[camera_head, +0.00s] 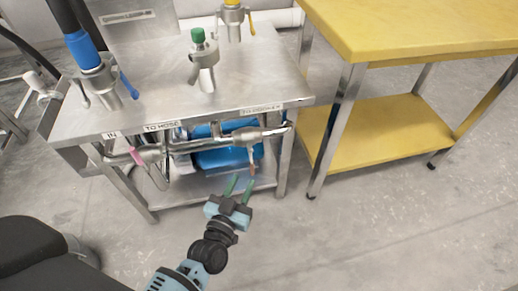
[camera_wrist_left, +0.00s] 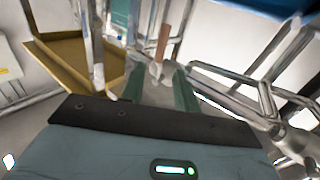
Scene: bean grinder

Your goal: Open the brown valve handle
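The brown valve handle (camera_head: 252,165) hangs down from the right part of the metal pipe (camera_head: 215,140) at the front of the steel table. It also shows in the left wrist view (camera_wrist_left: 164,40), upper middle, beyond the fingertips. My left gripper (camera_head: 240,184) is just below and in front of the handle in the head view. Its two green fingers are apart with nothing visible between them, and they also show in the left wrist view (camera_wrist_left: 157,78). The handle looks apart from the fingers. My right gripper is in neither view.
The steel table (camera_head: 150,107) carries a green-capped valve (camera_head: 203,62) and blue-hosed fittings (camera_head: 95,65). A pink-handled valve (camera_head: 145,156) sits left on the pipe. A blue container (camera_head: 215,158) is beneath. A yellow table (camera_head: 430,30) stands right.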

